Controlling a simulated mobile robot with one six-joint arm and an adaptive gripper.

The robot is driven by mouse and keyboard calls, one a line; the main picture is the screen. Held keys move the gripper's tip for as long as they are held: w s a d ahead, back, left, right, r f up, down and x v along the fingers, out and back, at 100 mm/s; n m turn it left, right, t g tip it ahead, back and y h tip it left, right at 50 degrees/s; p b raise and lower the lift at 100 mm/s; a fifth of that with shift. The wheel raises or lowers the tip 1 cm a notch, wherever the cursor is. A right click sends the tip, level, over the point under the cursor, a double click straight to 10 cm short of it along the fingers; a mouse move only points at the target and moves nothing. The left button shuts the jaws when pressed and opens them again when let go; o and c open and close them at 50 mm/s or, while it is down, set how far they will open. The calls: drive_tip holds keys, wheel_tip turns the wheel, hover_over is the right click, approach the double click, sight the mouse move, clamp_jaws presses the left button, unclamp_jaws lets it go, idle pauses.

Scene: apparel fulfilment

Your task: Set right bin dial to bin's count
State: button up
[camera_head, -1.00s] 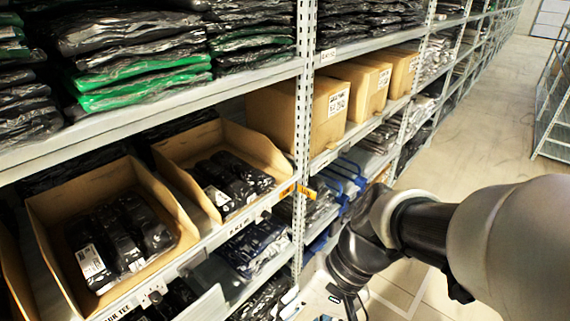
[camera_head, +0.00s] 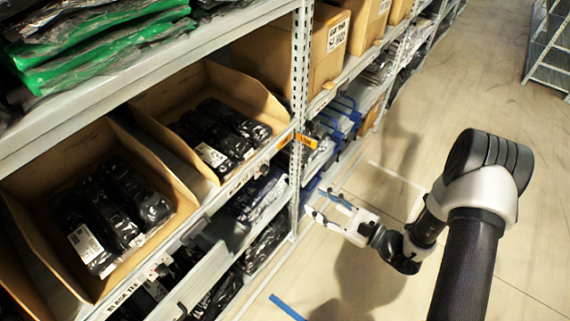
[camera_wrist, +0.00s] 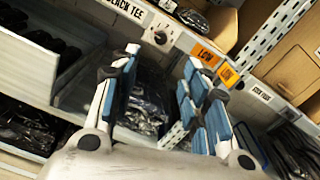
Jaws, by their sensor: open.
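The right bin (camera_head: 150,118) is an open cardboard bin on the middle shelf. A row of black wrapped packs (camera_head: 222,130) lies in it; I cannot tell whether more lie beneath. In the wrist view a small dial with a dark knob (camera_wrist: 160,37) sits on the shelf rail beside the BLACK TEE label (camera_wrist: 126,62) and an orange LOW tag (camera_wrist: 207,54). Its setting is too small to read. My gripper (camera_head: 326,205) is open and empty over the aisle, right of the shelf post. In the wrist view its fingers (camera_wrist: 160,85) are spread below the dial, apart from it.
The left bin (camera_head: 38,225), also with black packs, stands beside the right bin. A perforated metal post (camera_head: 299,75) is right of the bins. Closed cardboard boxes (camera_head: 325,45) stand beyond it. The aisle floor (camera_head: 450,75) is mostly clear.

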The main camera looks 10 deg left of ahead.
drive_tip(key=b, duration=0.3)
approach(268, 171)
drive_tip(key=x, duration=0.8)
drive_tip(key=shift+w+a, duration=0.1)
drive_tip(key=shift+a, duration=0.2)
clamp_jaws()
